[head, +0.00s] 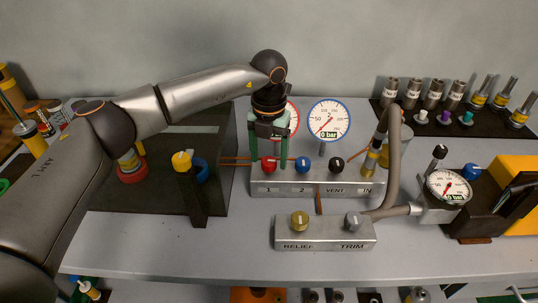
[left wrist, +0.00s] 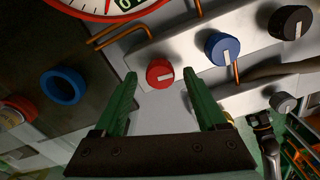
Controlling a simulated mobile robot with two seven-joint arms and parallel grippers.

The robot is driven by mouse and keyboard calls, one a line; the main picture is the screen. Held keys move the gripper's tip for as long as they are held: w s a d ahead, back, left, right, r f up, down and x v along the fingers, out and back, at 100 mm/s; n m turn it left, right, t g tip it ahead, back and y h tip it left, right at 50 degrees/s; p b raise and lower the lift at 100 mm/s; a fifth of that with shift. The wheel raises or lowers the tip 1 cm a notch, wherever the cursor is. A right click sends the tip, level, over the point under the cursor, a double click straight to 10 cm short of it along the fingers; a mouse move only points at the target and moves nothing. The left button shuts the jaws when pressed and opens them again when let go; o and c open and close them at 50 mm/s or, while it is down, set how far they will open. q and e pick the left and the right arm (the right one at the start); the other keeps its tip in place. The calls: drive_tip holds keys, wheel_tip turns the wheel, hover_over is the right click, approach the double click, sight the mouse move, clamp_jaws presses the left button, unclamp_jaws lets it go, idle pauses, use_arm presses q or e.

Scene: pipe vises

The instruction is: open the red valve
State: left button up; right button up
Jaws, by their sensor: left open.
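The red valve knob (head: 269,164) stands on the front of the silver manifold, above the label 1. Contact cannot be seen. My right gripper is not in view.
A blue knob (head: 303,164) sits close right of the red one, then a black knob (head: 337,164). Two gauges stand behind; the blue-rimmed gauge (head: 329,120) reads 0 bar. A lower block (head: 325,234) carries brass and grey knobs. A grey hose (head: 394,165) rises at right.

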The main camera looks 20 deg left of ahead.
sight(269, 160)
use_arm(q)
wheel_tip(269, 160, up, 12)
drive_tip(key=shift+r, duration=0.15)
idle(0.5)
